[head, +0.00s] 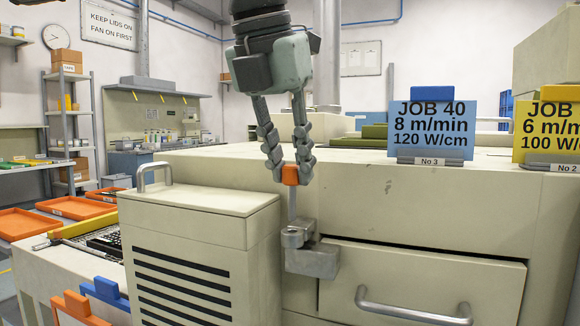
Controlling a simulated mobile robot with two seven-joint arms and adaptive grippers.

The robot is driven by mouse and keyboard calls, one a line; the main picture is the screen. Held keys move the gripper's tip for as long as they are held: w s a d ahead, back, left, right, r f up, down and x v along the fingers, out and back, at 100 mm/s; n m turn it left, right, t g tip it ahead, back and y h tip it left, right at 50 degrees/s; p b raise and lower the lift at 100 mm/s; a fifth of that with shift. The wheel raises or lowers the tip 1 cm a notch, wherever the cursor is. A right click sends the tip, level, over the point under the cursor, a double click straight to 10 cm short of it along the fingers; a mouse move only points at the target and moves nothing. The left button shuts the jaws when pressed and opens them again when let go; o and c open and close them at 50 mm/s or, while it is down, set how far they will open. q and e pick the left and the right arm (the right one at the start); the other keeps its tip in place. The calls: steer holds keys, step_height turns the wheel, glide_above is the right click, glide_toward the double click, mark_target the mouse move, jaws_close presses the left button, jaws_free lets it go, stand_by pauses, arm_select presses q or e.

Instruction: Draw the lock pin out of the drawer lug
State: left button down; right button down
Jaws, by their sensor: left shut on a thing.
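The lock pin has an orange head (290,175) and a thin grey shank (292,208). My left gripper (290,173) comes down from the top of the head view and is shut on the orange head. The shank points down, close to upright, to the grey metal lug (297,237) at the upper left corner of the drawer (425,282). The shank's lower end meets the top of the lug; how deep it sits inside is hidden. My right gripper is not in view.
A cream vented box (200,215) with a top handle stands left of the lug. A blue job card (432,128) and a yellow job card (550,133) stand on the machine top at right. Orange trays (75,207) lie at far left.

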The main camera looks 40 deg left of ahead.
mark_target(290, 166)
arm_select(q)
steer(key=shift+r, duration=2)
